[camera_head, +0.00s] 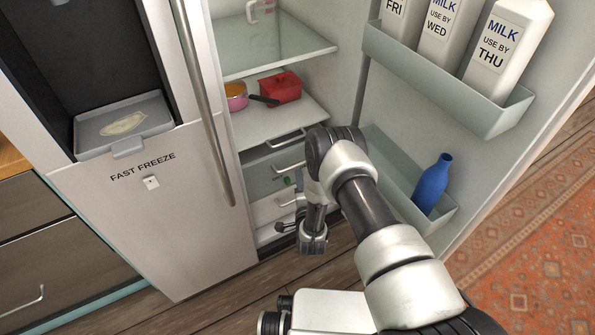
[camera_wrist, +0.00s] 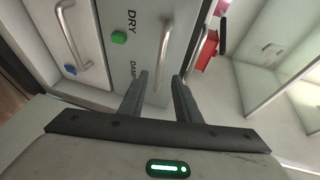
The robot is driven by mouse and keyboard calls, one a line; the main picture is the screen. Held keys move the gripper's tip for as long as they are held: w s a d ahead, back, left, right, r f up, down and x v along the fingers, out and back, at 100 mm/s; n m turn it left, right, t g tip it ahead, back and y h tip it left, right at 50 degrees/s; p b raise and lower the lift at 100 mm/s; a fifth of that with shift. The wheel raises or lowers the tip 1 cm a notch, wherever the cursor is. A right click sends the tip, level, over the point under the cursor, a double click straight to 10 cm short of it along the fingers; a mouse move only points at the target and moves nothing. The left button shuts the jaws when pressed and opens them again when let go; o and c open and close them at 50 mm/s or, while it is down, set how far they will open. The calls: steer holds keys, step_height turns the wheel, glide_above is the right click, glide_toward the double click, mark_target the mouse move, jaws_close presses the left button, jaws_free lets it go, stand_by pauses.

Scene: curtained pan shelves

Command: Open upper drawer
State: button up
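The fridge stands open, with a stack of drawers low inside it. The upper drawer (camera_head: 256,152), just under the shelf, looks closed; its bar handle (camera_head: 288,138) shows in the head view. Below it is a grey drawer with a handle (camera_head: 290,168) and a green slider. In the wrist view this drawer shows sideways with "DRY" lettering, a green slider (camera_wrist: 118,37) and its handle (camera_wrist: 165,50). Another bar handle (camera_wrist: 199,46) lies right of it. My gripper (camera_wrist: 160,78) is open and empty, facing the drawer fronts, apart from the handles. My arm hides part of the drawers.
The open fridge door at right holds milk bottles (camera_head: 497,45) and a blue bottle (camera_head: 433,184). A lower drawer has a handle (camera_head: 287,203). The freezer door (camera_head: 165,215) is shut.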

steer(key=b+x, duration=0.2)
steer(key=x, duration=0.5)
steer(key=shift+w, duration=0.35)
jaws_close()
